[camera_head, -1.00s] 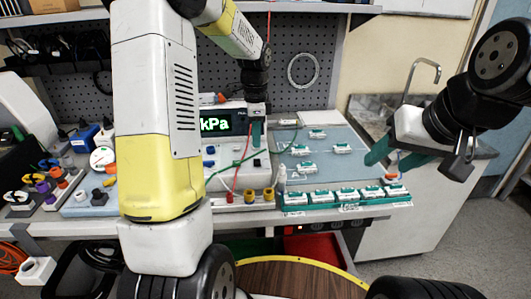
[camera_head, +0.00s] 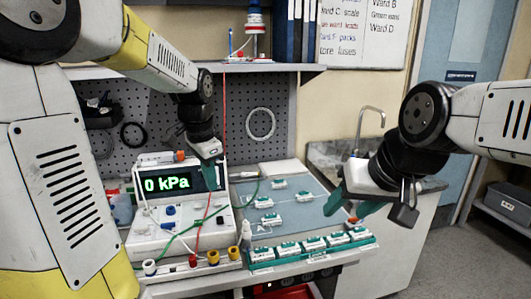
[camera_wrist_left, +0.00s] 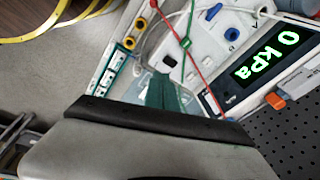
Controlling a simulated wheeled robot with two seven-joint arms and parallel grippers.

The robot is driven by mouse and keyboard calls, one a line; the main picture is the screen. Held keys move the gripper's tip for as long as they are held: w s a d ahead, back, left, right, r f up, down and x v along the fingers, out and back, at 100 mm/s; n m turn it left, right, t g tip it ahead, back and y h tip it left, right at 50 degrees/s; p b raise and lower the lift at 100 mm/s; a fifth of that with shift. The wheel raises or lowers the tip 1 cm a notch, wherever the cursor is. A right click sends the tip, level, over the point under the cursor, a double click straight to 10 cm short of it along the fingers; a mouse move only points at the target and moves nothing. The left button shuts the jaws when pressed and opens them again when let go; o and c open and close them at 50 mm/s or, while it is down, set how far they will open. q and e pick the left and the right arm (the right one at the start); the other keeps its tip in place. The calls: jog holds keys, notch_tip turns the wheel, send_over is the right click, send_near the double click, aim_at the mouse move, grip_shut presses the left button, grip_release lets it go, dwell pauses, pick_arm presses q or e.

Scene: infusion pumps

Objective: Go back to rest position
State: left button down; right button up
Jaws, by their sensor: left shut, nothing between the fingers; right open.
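My left gripper (camera_head: 211,164) hangs in front of the pressure meter (camera_head: 170,183), whose display reads 0 kPa. Its green fingers are together with nothing between them; in the left wrist view they (camera_wrist_left: 165,92) point toward the meter's panel and leads. My right gripper (camera_head: 352,208) is at the right, above the right end of the green rack (camera_head: 312,247). Its green fingers are apart and hold nothing. Part of the meter is covered by my left arm in the head view.
A blue mat (camera_head: 290,205) with several small white-and-green packs lies right of the meter. Red and green leads (camera_head: 205,222) cross the meter's front. A shelf (camera_head: 260,68) overhangs the bench. A sink with a tap (camera_head: 368,112) stands at the right, with open floor beyond.

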pick_arm(q)
jog(key=s+r+n+t+h, duration=0.1)
jog(key=s+n, duration=0.3)
jog(key=s, duration=0.4)
jog(key=s+d+r+n+t, duration=0.1)
jog(key=s+r+n+t, duration=0.1)
jog(key=s+n, duration=0.3)
jog(key=s+t, duration=0.1)
jog(key=s, duration=0.2)
jog(key=shift+s+d+r+n+h, duration=0.3)
jog(key=shift+h, duration=0.1)
pick_arm(e)
jog(key=shift+c, duration=0.2)
dwell(0.5)
